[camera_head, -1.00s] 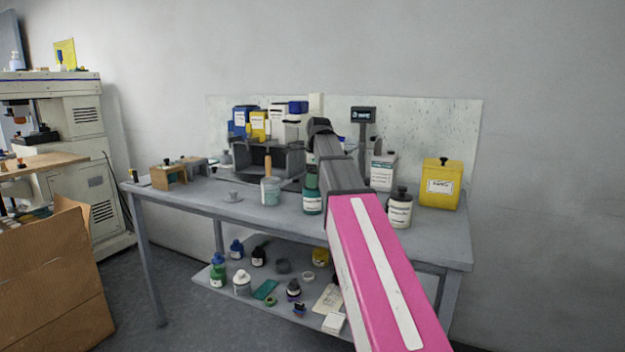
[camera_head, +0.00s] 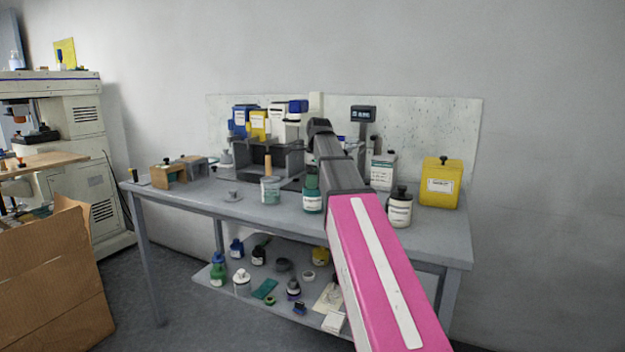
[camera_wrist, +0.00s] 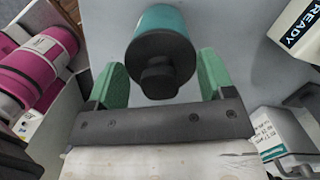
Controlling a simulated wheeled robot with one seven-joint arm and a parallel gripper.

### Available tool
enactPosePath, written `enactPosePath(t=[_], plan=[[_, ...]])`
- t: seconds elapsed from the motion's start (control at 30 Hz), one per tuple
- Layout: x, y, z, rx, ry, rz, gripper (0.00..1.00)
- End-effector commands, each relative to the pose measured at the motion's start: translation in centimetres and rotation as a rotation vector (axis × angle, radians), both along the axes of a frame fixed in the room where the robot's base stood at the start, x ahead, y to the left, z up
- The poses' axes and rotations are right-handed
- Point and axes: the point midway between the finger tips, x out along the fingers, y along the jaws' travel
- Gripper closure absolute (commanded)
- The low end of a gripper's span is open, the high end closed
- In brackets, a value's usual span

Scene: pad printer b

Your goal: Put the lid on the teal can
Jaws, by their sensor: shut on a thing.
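The teal can (camera_head: 312,202) stands upright on the grey bench, with a white label, partly below my arm in the head view. In the wrist view, the teal can (camera_wrist: 160,18) shows beyond a dark round lid (camera_wrist: 157,45) with a raised knob. My gripper (camera_wrist: 160,72) has green fingers on both sides of the lid and is shut on it. The lid is at the can's top; I cannot tell whether it is fully seated. In the head view, my gripper is mostly hidden by the arm, with green showing just above the can.
An open can (camera_head: 270,191) stands to the left, beside a small grey knobbed piece (camera_head: 233,196). A white bottle (camera_head: 400,208) and a yellow container (camera_head: 440,183) stand to the right. A display (camera_head: 363,115) and the dark printer frame (camera_head: 287,160) stand behind.

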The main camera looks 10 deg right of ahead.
Motion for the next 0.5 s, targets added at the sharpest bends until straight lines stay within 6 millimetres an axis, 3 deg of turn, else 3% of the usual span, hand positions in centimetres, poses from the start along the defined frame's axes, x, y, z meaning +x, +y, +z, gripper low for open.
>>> enactPosePath(t=[0.47,0.5], plan=[[0.01,0.00,-0.01,0.000,0.000,0.000,0.47],[0.01,0.00,-0.01,0.000,0.000,0.000,0.12]])
